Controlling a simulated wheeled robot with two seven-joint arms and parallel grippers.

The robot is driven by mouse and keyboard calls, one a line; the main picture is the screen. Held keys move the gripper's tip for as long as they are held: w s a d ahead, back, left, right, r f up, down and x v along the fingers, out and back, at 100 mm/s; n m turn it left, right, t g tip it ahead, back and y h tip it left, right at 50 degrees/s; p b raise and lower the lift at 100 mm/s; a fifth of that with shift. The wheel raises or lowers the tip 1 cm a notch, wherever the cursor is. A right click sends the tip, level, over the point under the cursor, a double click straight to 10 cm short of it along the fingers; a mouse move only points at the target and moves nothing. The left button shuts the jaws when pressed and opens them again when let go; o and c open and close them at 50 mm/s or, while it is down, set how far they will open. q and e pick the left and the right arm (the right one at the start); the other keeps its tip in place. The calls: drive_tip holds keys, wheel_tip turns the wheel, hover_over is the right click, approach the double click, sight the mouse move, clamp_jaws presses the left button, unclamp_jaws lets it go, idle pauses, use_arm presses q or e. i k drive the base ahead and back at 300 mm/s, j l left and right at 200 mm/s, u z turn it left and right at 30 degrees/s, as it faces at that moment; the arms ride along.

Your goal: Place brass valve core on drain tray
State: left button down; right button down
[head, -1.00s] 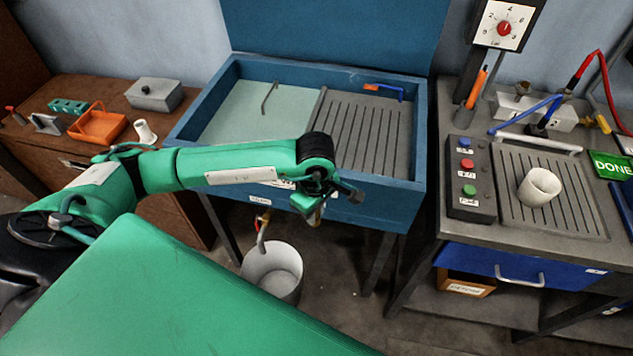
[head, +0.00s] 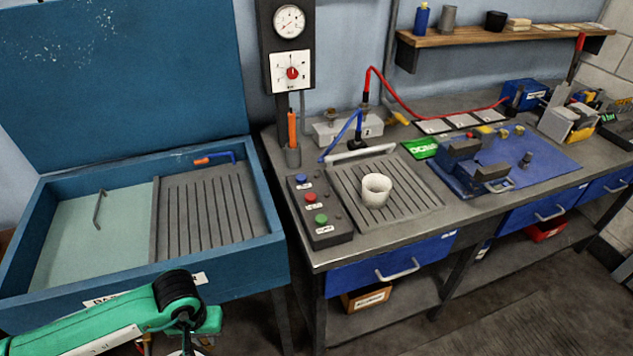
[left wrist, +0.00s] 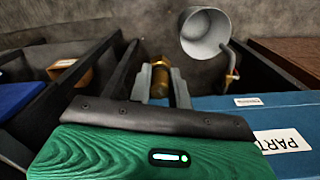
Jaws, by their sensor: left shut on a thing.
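The brass valve core (left wrist: 160,80) shows in the left wrist view, upright in the picture between the grey fingers of my left gripper (left wrist: 161,88). The gripper is shut on it, over the floor beside the blue washer basin. In the head view my left gripper (head: 188,345) is at the bottom edge, partly cut off, in front of the basin; the core cannot be made out there. My right gripper is not in view.
The blue basin (head: 270,246) has a raised front wall and an open lid (head: 120,75). A button box (head: 320,212) stands left of the bench tray. A hose fitting block (head: 347,130) and vise (head: 475,165) stand behind and right. A bucket (left wrist: 205,35) is on the floor.

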sight(393, 172)
drive_tip(key=l+u, duration=0.35)
drive_tip(key=l, duration=3.3)
